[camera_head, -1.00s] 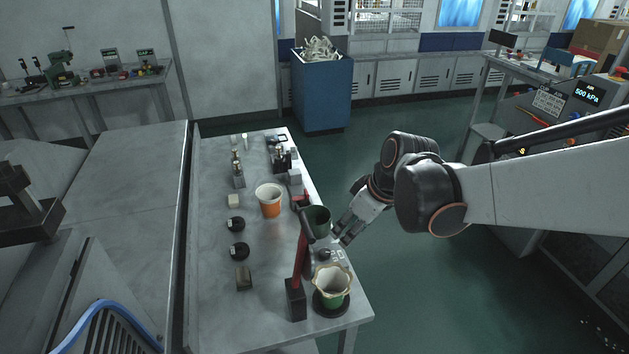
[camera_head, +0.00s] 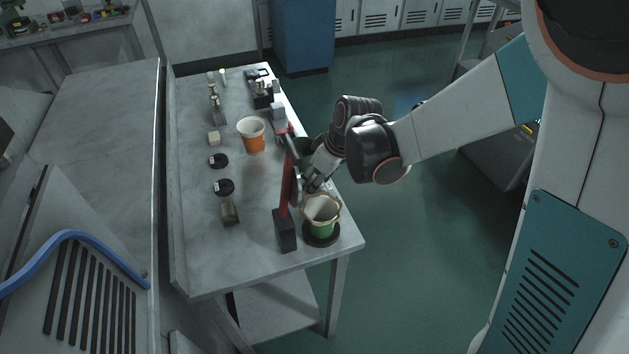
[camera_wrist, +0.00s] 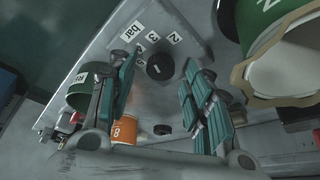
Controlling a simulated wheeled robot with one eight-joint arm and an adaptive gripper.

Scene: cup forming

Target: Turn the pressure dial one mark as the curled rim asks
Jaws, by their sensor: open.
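The pressure dial (camera_wrist: 160,67) is a round black knob with a pale mark on top, on the grey table. Small white labels (camera_wrist: 153,37) around it read "bar", 2 and 3; others are partly hidden. My gripper (camera_wrist: 157,78) is open, its teal fingers either side of the dial in the wrist view, no clear contact. In the head view my gripper (camera_head: 313,184) is low over the table's right edge and mostly hides the dial. The cup with the wavy, curled cream rim (camera_head: 322,207) is green below and stands upright on a black disc; its rim (camera_wrist: 285,96) fills the wrist view's upper right.
A red upright post (camera_head: 287,185) on a dark block stands close left of my gripper. A dark green cup (camera_head: 304,147) is behind it.

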